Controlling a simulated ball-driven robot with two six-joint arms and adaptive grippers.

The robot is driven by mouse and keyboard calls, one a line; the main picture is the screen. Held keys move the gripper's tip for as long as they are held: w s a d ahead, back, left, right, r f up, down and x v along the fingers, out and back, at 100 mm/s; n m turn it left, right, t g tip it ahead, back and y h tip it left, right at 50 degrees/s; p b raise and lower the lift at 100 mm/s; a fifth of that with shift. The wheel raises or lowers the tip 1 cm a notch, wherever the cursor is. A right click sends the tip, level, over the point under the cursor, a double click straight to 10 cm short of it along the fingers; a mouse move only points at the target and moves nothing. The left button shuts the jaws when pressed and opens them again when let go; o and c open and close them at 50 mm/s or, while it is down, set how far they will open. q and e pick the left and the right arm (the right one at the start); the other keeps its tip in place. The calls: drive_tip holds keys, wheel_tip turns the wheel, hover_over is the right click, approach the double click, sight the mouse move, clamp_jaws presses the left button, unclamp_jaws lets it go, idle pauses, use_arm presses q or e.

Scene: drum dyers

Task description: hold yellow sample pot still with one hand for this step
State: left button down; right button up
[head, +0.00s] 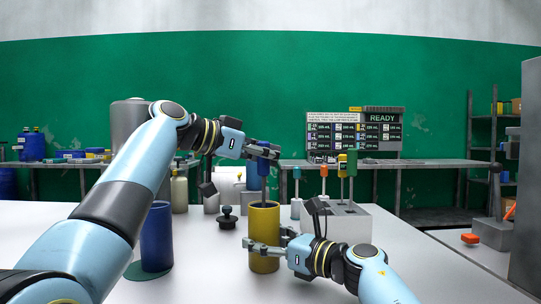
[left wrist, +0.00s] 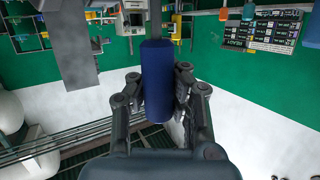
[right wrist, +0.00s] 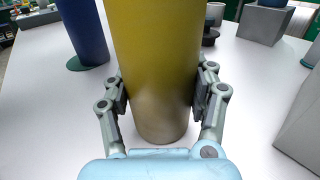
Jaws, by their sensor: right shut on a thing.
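The yellow sample pot (head: 264,219) stands upright on the white table. My right gripper (head: 266,248) is shut around its lower part. In the right wrist view the yellow pot (right wrist: 155,65) fills the space between the fingers, which press on both sides. My left gripper (head: 263,151) is above the pot, with its fingers against both sides of a dark blue handle (head: 263,166). The blue handle also shows between the fingers in the left wrist view (left wrist: 157,85). It is upright over the pot's mouth; its lower end and the pot's inside are hidden.
A blue pot (head: 157,238) stands on a dark green disc at left. A black knobbed object (head: 228,217) sits behind the yellow pot. A light block (head: 346,222) with several coloured-handled tools stands at right. A grey lever machine (head: 495,225) is at far right.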

use_arm(q)
drive_tip(key=shift+r, duration=0.15)
idle(2.8)
idle(1.1)
idle(2.5)
idle(0.4)
wheel_tip(320, 180, up, 12)
drive_tip(key=shift+r, duration=0.2)
idle(0.7)
